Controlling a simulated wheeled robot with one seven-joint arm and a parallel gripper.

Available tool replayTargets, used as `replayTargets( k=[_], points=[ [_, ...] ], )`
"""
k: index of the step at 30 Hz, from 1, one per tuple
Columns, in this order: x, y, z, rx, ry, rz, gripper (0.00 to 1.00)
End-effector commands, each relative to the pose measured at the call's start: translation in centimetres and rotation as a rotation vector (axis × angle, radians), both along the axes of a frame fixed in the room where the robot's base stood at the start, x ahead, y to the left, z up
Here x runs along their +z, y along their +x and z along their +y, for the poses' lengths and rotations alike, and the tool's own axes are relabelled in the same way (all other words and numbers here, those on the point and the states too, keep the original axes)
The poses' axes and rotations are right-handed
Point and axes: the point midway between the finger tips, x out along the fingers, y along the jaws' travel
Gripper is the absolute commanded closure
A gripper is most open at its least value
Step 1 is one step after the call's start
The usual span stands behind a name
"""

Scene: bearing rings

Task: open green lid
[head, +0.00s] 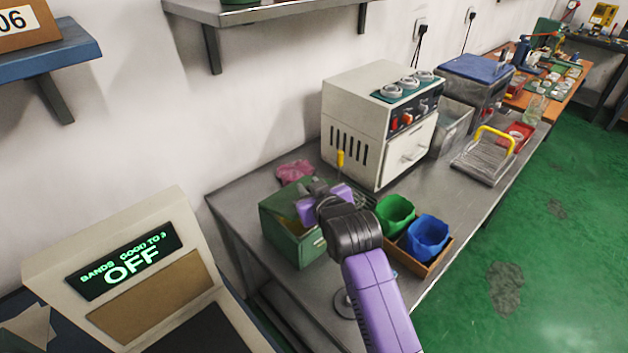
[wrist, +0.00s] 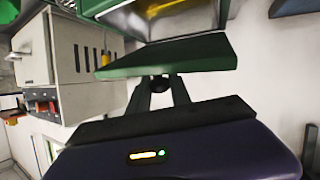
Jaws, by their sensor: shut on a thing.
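The green box (head: 292,243) stands on the metal bench at the left, partly behind my arm. Its open top shows a yellowish inside in the head view. In the wrist view the green lid (wrist: 170,57) is a flat panel seen nearly edge-on, with the box's bare metal inside (wrist: 150,20) and something yellow beyond it. My gripper (wrist: 160,86) is shut on a small dark knob at the lid's near face. In the head view my purple and black gripper (head: 322,197) is over the box and hides most of the lid.
A tray (head: 430,268) with a green bin (head: 396,214) and a blue bin (head: 427,237) stands right of my arm. A white oven-like machine (head: 372,125) stands behind. A pink cloth (head: 295,171) lies behind the box. A display reading OFF (head: 125,262) is at the left.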

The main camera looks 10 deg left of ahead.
Motion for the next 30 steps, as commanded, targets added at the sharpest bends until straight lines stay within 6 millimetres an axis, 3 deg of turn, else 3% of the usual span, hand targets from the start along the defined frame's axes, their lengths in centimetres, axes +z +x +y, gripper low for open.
replayTargets(
  k=[1, 8, 21, 30],
  points=[
    [1.4, 0.2, 0.4, 0.002, -0.026, 0.019, 1.00],
    [3.1, 1.5, 1.9, 0.002, -0.174, 0.133, 1.00],
    [5.0, 4.1, 5.3, 0.003, -0.251, 0.191, 1.00],
    [5.0, 4.8, 6.3, 0.002, -0.290, 0.225, 1.00]
  ],
)
